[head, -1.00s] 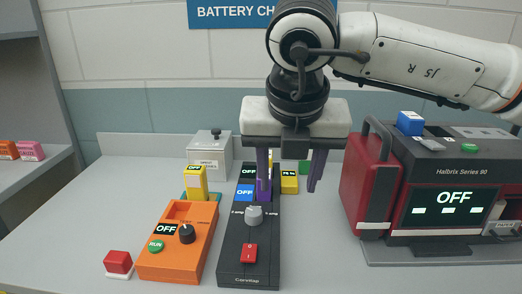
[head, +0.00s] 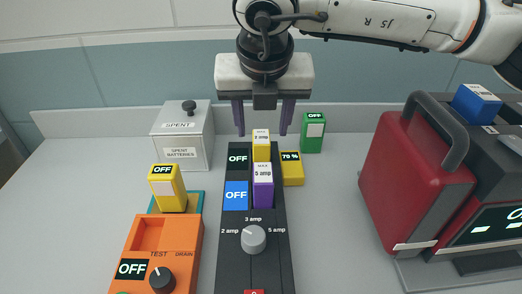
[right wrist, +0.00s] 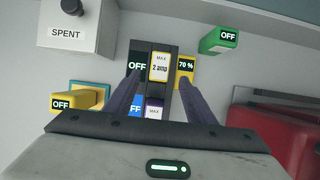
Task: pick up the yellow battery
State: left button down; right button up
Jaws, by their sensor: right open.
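A yellow battery-like block (head: 261,147) marked "MAX 2 amp" stands in the far part of the black charger (head: 229,264). It also shows in the right wrist view (right wrist: 159,67), in line with the gap between my fingers. My right gripper (head: 262,130) is open and empty, its purple fingers apart above the charger's far end, one to each side of that block in the picture. A purple block (head: 263,188) marked "MAX 5 amp" stands just in front. Other yellow blocks are one marked 70 % (head: 292,170) right of the charger and one marked OFF (head: 169,190) at left.
An orange tester (head: 188,245) sits front left. A grey spent-batteries box (head: 184,138) stands behind it. A green block (head: 312,133) marked OFF stands at the back. A red and black machine (head: 410,180) bounds the right. Bare bench lies between charger and machine.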

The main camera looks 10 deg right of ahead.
aim_at(261, 137)
jog(key=shift+w+p+x, duration=0.15)
jog(key=shift+p+x, duration=0.05)
jog(key=shift+x, duration=1)
jog(key=shift+w+p+x, duration=0.15)
jog(key=shift+p+x, duration=0.05)
jog(key=shift+x, duration=0.95)
jog(key=shift+r, duration=0.15)
grip_shut()
